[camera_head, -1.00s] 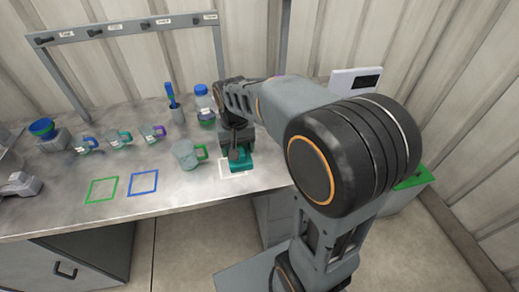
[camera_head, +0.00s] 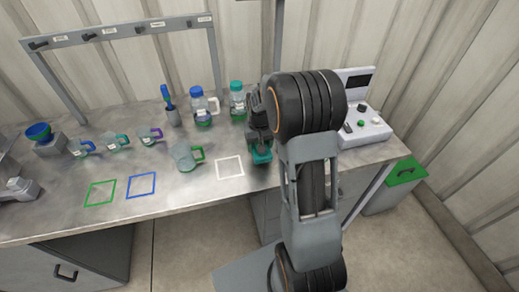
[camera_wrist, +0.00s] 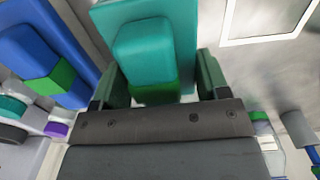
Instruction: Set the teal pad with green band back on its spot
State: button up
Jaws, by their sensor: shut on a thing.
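The teal pad with green band (camera_wrist: 145,55) is between the fingers of my gripper (camera_wrist: 158,88) in the wrist view, and its green band (camera_wrist: 155,93) shows close to the jaws. In the head view the pad (camera_head: 262,156) hangs below my gripper (camera_head: 261,140), just right of a white square outline (camera_head: 230,168) on the bench. The outline (camera_wrist: 268,20) also shows at the wrist view's upper right, apart from the pad. A blue pad with a green band (camera_wrist: 35,45) lies left of the teal one in the wrist view. My arm hides part of the bench there in the head view.
A clear mug with green handle (camera_head: 185,158) stands left of the white outline. Blue (camera_head: 142,184) and green (camera_head: 101,193) outlines are empty. Bottles (camera_head: 202,108) stand behind, and a white device (camera_head: 363,122) sits at right. The white outline is clear.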

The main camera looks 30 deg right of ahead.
jog(key=shift+f, duration=1.5)
jog(key=shift+f, duration=0.15)
jog(key=o, duration=1.2)
